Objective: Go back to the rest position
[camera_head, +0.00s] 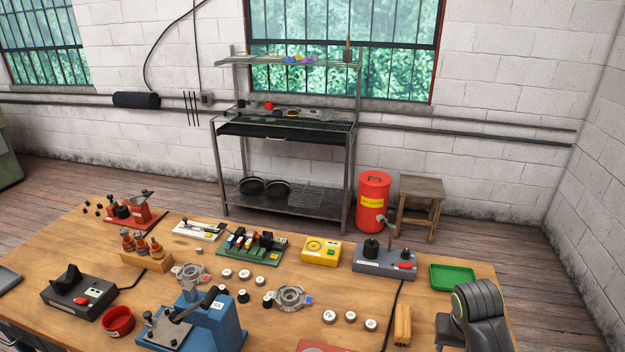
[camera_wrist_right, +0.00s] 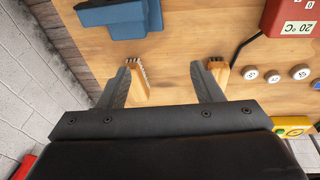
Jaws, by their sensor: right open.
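My right arm (camera_head: 478,312) shows at the lower right of the head view, over the right end of the wooden workbench (camera_head: 345,285). Its fingertips cannot be made out there. In the right wrist view my right gripper (camera_wrist_right: 162,80) has its two dark fingers spread wide. A tan, bristled piece (camera_wrist_right: 140,82) shows beside one fingertip and another tan piece (camera_wrist_right: 219,72) beside the other. I cannot tell whether they touch the fingers. My left gripper is not in view.
A tan wooden block (camera_head: 403,325) and a green tray (camera_head: 453,276) are near the right arm. A grey test unit (camera_head: 385,262), blue press (camera_head: 222,325) and red cup (camera_head: 118,321) stand on the bench. A blue object (camera_wrist_right: 118,15) and red box (camera_wrist_right: 291,17) show in the wrist view.

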